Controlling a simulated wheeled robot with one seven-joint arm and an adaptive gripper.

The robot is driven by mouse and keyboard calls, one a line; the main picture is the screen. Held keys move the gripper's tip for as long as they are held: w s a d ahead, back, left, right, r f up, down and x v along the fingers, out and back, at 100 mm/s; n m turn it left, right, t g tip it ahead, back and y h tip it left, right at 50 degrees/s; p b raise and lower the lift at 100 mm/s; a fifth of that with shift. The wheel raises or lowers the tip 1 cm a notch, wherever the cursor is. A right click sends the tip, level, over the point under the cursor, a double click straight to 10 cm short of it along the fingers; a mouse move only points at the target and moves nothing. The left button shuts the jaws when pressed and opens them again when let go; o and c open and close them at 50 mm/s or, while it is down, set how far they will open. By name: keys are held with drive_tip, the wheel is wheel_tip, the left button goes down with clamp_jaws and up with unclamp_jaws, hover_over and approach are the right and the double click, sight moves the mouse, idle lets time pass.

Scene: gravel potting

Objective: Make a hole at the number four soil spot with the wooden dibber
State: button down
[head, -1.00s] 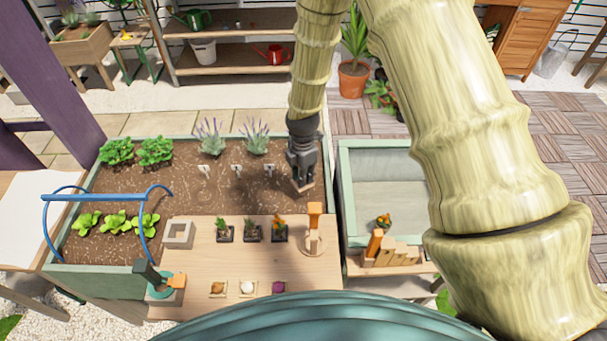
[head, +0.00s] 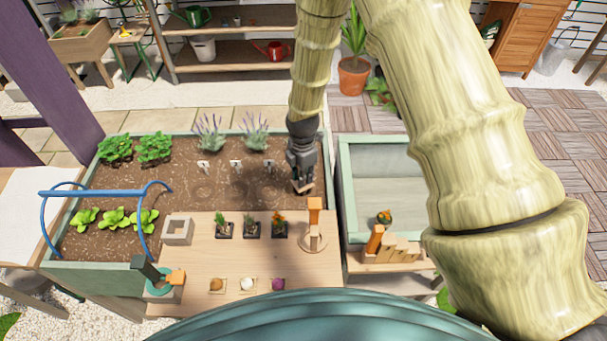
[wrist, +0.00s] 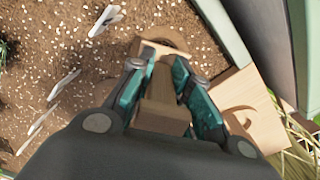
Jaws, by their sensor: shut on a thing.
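My gripper (head: 301,175) is over the right end of the soil bed, past the row of white tags. In the wrist view my gripper (wrist: 163,85) is shut on the wooden dibber (wrist: 166,112), its teal pads on either side of the handle. The dibber's lower end is hidden, so I cannot tell whether it touches the soil. Three tags show in the head view, the rightmost tag (head: 269,165) left of my gripper. In the wrist view the nearest tag (wrist: 104,20) is at upper left. Their numbers are too small to read. The soil under the gripper is mostly hidden.
The bed's green right wall (head: 332,180) is close to my gripper. A wooden stand (head: 314,228) rises from the board (head: 200,260) in front. Several small pots and bulbs are on the board. A grey-green tray (head: 345,190) is right of the bed.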

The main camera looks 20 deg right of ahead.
drive_tip(key=shift+f+b, duration=0.85)
drive_tip(key=shift+f, duration=0.95)
drive_tip(key=shift+r, duration=0.1)
drive_tip(key=shift+r+p, duration=3.4)
drive_tip(key=shift+r, duration=1.6)
drive_tip(key=shift+r, duration=0.1)
drive_tip(key=shift+r+p, duration=1.65)
drive_tip(key=shift+r, duration=0.75)
